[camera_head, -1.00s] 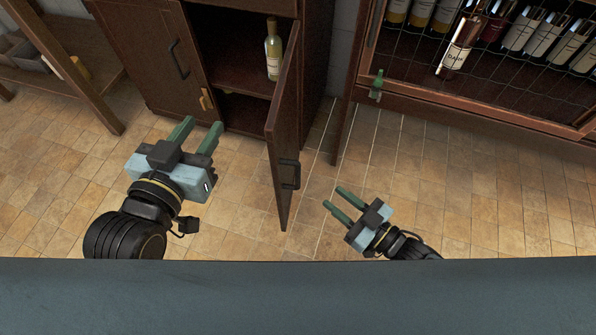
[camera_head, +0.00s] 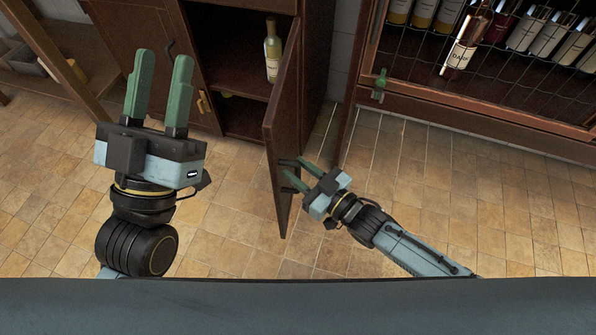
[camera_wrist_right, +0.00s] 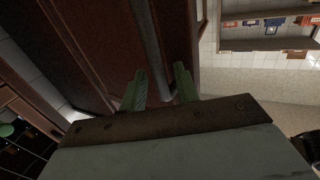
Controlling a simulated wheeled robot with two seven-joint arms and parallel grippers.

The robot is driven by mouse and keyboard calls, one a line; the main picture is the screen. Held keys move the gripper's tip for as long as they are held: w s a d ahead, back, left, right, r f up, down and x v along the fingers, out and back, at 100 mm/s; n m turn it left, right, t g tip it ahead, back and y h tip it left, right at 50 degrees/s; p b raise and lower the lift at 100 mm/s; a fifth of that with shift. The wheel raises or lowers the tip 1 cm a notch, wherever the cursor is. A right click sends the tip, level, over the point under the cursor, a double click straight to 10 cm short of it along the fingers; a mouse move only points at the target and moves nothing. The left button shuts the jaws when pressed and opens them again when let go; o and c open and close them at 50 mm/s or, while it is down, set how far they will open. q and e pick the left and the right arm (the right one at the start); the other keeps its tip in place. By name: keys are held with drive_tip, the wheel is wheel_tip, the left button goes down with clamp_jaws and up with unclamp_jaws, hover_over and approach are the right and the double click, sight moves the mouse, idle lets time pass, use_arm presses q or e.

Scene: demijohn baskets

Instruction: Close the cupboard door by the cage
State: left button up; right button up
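The dark brown cupboard door (camera_head: 284,130) stands open in the head view, jutting toward me from the cupboard (camera_head: 240,60). It also fills the upper left of the right wrist view (camera_wrist_right: 85,45). My right gripper (camera_head: 291,168) is at the door's dark handle (camera_head: 287,162), on the door's right face. In the right wrist view the grey handle bar (camera_wrist_right: 150,45) runs down between the two green fingers, which are apart; I see no clear grip. My left gripper (camera_head: 164,57) is open and empty, left of the door opening.
A wire-fronted cage (camera_head: 470,75) with several wine bottles stands right of the cupboard. A green-topped fitting (camera_head: 380,84) is on its frame. A pale bottle (camera_head: 272,50) stands on a cupboard shelf. A wooden shelf unit (camera_head: 60,60) is at left. The tiled floor (camera_head: 450,210) is clear.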

drive_tip(key=shift+w+a, duration=0.15)
drive_tip(key=shift+a, duration=0.1)
drive_tip(key=shift+c, duration=0.4)
clamp_jaws()
